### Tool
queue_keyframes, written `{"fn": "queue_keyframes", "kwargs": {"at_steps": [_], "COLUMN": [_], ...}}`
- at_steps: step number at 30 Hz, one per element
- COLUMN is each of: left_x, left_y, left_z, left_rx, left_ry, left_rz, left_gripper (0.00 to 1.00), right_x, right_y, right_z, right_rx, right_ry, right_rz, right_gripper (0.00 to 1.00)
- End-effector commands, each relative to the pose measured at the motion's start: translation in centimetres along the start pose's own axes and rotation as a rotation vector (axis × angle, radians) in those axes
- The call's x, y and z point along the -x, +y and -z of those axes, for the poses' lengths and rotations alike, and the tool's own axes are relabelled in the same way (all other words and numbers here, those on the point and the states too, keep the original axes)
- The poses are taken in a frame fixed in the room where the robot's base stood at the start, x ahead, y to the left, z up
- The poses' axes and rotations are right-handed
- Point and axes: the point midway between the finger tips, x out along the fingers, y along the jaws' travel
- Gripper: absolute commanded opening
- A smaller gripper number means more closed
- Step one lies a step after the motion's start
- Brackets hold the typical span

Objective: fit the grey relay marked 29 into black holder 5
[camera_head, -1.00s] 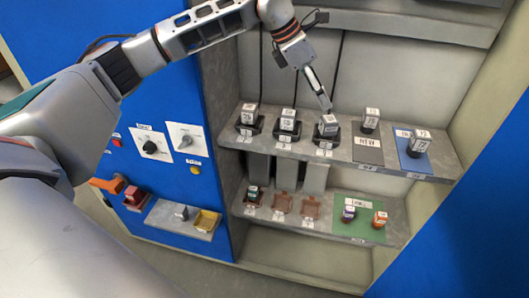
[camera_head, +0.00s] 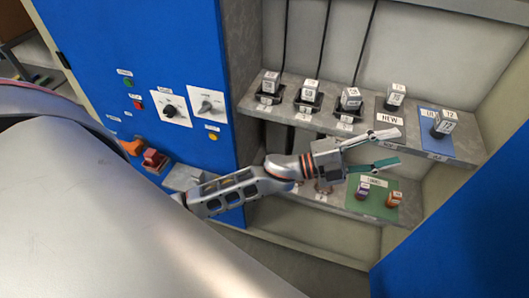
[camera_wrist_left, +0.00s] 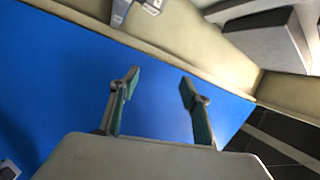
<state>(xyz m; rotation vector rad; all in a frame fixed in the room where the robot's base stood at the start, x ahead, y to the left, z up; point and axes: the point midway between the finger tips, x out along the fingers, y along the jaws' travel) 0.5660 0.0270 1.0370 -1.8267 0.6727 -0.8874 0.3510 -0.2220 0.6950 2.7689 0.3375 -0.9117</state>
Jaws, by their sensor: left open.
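Three black holders (camera_head: 266,98) (camera_head: 307,105) (camera_head: 346,114) stand in a row on the upper shelf. Each bears a pale grey relay, the left one (camera_head: 270,81), the middle one (camera_head: 310,89) and the right one (camera_head: 350,98). Another grey relay (camera_head: 396,92) stands on the dark mat marked NEW (camera_head: 388,121). A further relay, seemingly marked 12 (camera_head: 445,121), stands on the blue mat (camera_head: 430,122). I cannot read which is 29 or which holder is 5. My left gripper (camera_head: 392,148) is open and empty, in front of the shelves; its fingers also show in the left wrist view (camera_wrist_left: 159,80).
The lower shelf has a green mat (camera_head: 377,205) with a purple relay (camera_head: 362,190) and an orange one (camera_head: 394,199). My left arm hides its left part. Blue cabinet walls flank the shelves. Knobs (camera_head: 170,110) sit on the left wall.

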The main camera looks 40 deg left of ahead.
Motion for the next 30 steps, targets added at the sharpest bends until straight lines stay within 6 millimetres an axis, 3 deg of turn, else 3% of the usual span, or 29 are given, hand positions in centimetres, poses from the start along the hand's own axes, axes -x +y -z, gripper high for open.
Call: {"fn": "queue_keyframes", "kwargs": {"at_steps": [5, 9, 15, 18, 22, 30], "left_x": [7.7, 16.1, 29.0, 33.5, 36.5, 37.1], "left_y": [6.0, 12.2, 20.7, 23.3, 24.9, 25.3], "left_z": [-4.6, -6.7, -5.3, -3.8, -2.5, -2.2], "left_rx": [0.360, 0.626, 0.945, 1.046, 1.110, 1.125], "left_ry": [-0.356, -0.643, -1.014, -1.134, -1.214, -1.232], "left_rz": [0.029, 0.026, -0.004, -0.018, -0.029, -0.032], "left_gripper": [0.47, 0.47, 0.47, 0.47, 0.47, 0.47], "right_x": [0.0, 0.0, 0.0, 0.1, 0.1, 0.1], "right_y": [-0.1, -0.1, 0.0, 0.1, 0.3, 0.4], "right_z": [0.0, 0.0, -0.1, -0.1, -0.2, -0.2], "right_rx": [-0.001, -0.001, 0.004, 0.008, 0.013, 0.012], "right_ry": [0.000, 0.000, -0.001, -0.001, -0.002, -0.002], "right_rz": [0.002, 0.002, 0.002, 0.002, 0.001, 0.000], "right_gripper": [0.40, 0.40, 0.40, 0.40, 0.40, 0.40]}}
